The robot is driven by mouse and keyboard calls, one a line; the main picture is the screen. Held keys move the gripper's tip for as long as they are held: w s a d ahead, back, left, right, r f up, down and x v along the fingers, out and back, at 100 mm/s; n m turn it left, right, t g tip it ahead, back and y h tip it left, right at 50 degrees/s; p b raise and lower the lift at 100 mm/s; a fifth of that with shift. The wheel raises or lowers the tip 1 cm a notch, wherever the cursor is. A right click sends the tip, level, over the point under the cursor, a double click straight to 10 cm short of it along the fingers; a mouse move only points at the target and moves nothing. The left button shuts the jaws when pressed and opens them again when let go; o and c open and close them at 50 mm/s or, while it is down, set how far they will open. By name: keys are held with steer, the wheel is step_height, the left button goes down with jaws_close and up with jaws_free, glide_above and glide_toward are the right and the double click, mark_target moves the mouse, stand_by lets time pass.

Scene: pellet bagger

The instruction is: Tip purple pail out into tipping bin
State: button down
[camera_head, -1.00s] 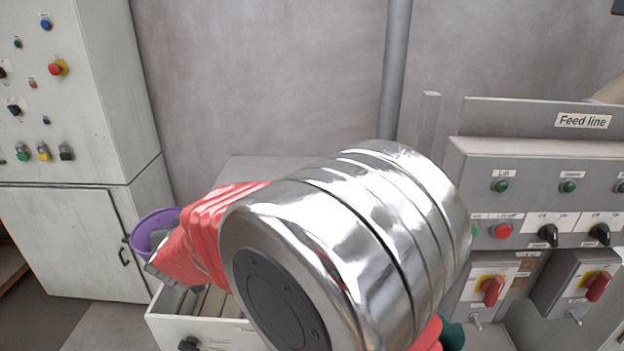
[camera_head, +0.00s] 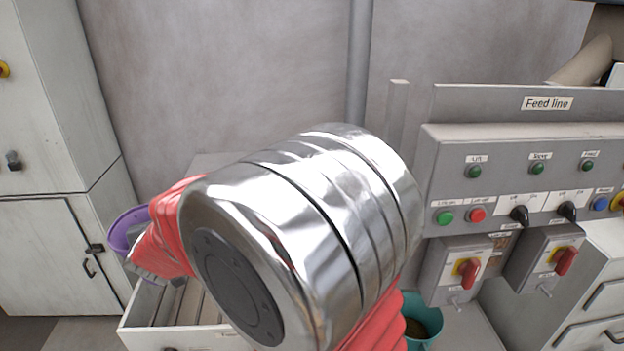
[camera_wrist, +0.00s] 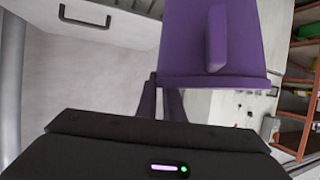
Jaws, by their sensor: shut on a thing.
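The purple pail (camera_head: 122,232) is at the left in the head view, partly behind my red-sleeved arm. My gripper (camera_head: 136,262) is shut on it. In the wrist view the pail (camera_wrist: 212,45) fills the upper middle, its handle facing the camera, and the gripper fingers (camera_wrist: 166,98) meet its side. The pail's contents are hidden. My large silver arm link covers the middle of the head view. I cannot tell for sure which container is the tipping bin.
A white open-topped box with slats (camera_head: 165,336) lies below the pail. A teal container (camera_head: 430,322) with dark contents shows behind my arm at lower right. The Feed line panel (camera_head: 520,190) stands right, a grey cabinet (camera_head: 45,240) left, a pipe (camera_head: 358,70) behind.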

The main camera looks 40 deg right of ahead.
steer(key=shift+s+d+r, duration=0.8)
steer(key=shift+d+r, duration=0.65)
steer(key=shift+d, duration=9)
steer(key=shift+s+d+r, duration=0.75)
steer(key=shift+d+r, duration=0.7)
steer(key=shift+d, duration=8.95)
steer(key=s+a+f+n+y, duration=0.3)
steer(key=s+f+n+y, duration=0.1)
steer(key=f, duration=0.3)
steer(key=shift+s+a+f+n+t+y, duration=0.25)
steer(key=shift+f+n+t+y, duration=0.2)
steer(key=shift+y, duration=0.35)
steer(key=shift+r, duration=0.1)
